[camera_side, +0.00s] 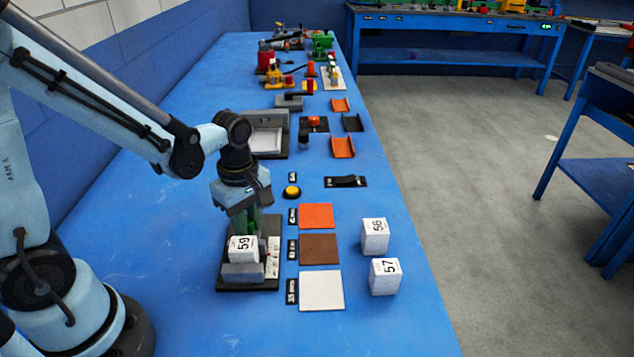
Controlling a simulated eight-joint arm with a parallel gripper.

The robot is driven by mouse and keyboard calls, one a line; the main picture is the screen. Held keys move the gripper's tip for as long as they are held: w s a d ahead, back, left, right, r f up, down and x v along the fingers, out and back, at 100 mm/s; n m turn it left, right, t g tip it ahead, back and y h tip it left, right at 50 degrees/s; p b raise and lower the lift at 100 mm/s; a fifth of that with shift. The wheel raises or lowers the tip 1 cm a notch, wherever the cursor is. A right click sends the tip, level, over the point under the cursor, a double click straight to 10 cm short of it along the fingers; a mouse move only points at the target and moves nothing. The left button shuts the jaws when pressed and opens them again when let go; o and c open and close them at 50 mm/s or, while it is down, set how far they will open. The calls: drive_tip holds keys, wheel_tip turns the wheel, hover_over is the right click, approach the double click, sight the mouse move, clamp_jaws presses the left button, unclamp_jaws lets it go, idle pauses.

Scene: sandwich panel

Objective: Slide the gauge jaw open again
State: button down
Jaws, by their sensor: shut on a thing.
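The gauge (232,287) is a dark base plate on the blue bench, with a pale scale strip (273,257) on its right side. A white block marked 59 (243,249) sits on it, behind a low grey block (243,272) at the near end. The green gauge jaw (241,225) stands behind block 59. My gripper (243,213) points down from above and is shut on the gauge jaw. The fingertips are partly hidden, and I cannot tell whether the jaw touches block 59.
White blocks 56 (375,236) and 57 (384,276) stand to the right. Orange (316,216), brown (319,249) and white (321,291) squares lie between them and the gauge. A yellow button (292,191) and grey tray fixture (267,140) are farther back. The near bench is clear.

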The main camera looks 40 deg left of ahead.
drive_tip(key=shift+w+a, duration=1.35)
drive_tip(key=c, duration=1.2)
unclamp_jaws()
drive_tip(key=shift+r, duration=0.2)
wheel_tip(320, 180, up, 12)
drive_tip(key=shift+f, duration=0.15)
drive_tip(key=shift+s, duration=0.1)
